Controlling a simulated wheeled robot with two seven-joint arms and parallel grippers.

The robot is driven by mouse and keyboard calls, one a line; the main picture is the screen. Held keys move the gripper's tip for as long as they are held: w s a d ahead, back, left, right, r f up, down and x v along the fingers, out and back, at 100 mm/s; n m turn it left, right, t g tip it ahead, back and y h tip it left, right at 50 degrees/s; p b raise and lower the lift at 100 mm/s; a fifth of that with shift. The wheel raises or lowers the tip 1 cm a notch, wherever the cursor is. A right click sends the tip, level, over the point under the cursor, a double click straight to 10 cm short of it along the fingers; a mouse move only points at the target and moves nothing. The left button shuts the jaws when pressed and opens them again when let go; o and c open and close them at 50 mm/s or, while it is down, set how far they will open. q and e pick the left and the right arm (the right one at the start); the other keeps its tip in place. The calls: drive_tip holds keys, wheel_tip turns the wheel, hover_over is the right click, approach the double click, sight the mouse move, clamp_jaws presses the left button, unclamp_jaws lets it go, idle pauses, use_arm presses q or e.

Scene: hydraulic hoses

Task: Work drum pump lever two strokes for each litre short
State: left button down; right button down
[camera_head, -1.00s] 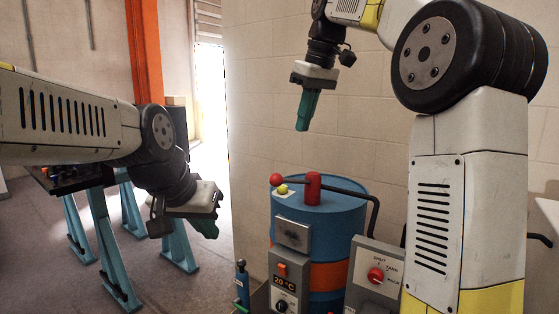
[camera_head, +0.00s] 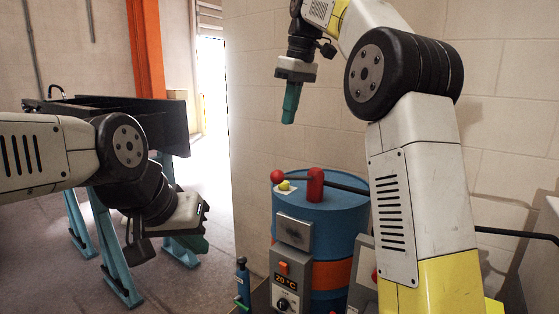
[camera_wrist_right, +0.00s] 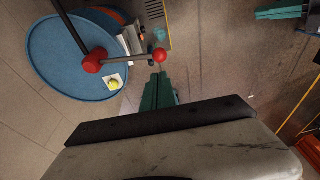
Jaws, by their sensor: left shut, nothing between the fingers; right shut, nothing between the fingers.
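The blue drum (camera_head: 345,215) with an orange band stands at the centre right of the head view. On its top is a red pump body (camera_head: 316,184) with a lever ending in a red ball (camera_head: 278,176). In the right wrist view the lever (camera_wrist_right: 125,59) runs from the red pump to the ball (camera_wrist_right: 160,55). My right gripper (camera_head: 289,122) is shut and empty, pointing down above the drum. In the right wrist view its fingertips (camera_wrist_right: 160,75) appear just below the ball; I cannot tell the height gap. My left gripper (camera_head: 204,243) is shut and empty, left of the drum.
A grey panel reading 20 °C (camera_head: 285,282) with a dial stands before the drum. A blank grey plate (camera_head: 294,231) is above it. A dark-topped bench (camera_head: 120,112) with teal legs stands at left. Open floor lies between.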

drive_tip(key=f, duration=0.4)
drive_tip(key=a+f, duration=0.1)
drive_tip(key=f, duration=0.3)
drive_tip(key=w+a+f, duration=0.1)
drive_tip(key=f, duration=0.3)
drive_tip(key=shift+a+f, duration=0.1)
drive_tip(key=shift+f, duration=0.1)
